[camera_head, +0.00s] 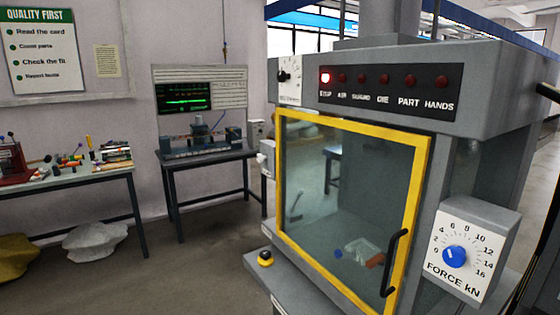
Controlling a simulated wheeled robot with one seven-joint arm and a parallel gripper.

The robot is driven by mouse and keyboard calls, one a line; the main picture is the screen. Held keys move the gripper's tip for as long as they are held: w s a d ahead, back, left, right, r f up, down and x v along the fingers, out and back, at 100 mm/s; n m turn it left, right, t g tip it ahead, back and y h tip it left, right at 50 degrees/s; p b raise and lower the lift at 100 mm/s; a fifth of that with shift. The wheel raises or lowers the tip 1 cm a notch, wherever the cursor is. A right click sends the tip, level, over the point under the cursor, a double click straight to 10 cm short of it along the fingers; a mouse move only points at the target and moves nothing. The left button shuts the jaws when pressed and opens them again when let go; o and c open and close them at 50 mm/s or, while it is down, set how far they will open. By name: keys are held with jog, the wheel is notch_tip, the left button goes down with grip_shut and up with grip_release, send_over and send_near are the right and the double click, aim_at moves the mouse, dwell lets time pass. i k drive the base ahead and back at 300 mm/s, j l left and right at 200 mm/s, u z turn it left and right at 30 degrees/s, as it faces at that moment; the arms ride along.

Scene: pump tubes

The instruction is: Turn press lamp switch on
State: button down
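The grey press (470,80) with a yellow-framed clear door (428,190) fills the right half. At its upper left is a white plate with a small black knob (283,76); its label is too small to read, so I cannot tell if it is the lamp switch. Beside it is a black panel (390,96) with a row of red lamps. The leftmost lamp (326,78) is bright; the others are dark. The door looks shut, and the inside is dim, with small parts on its floor. My gripper is not in view.
The door has a black handle (393,263). A blue force dial (454,257) sits at right and a yellow button (265,258) at lower left. Benches (70,178) with tools stand left, with sacks (95,241) below. The floor between is clear.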

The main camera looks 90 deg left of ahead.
aim_at(260, 159)
jog(key=u, duration=2.9)
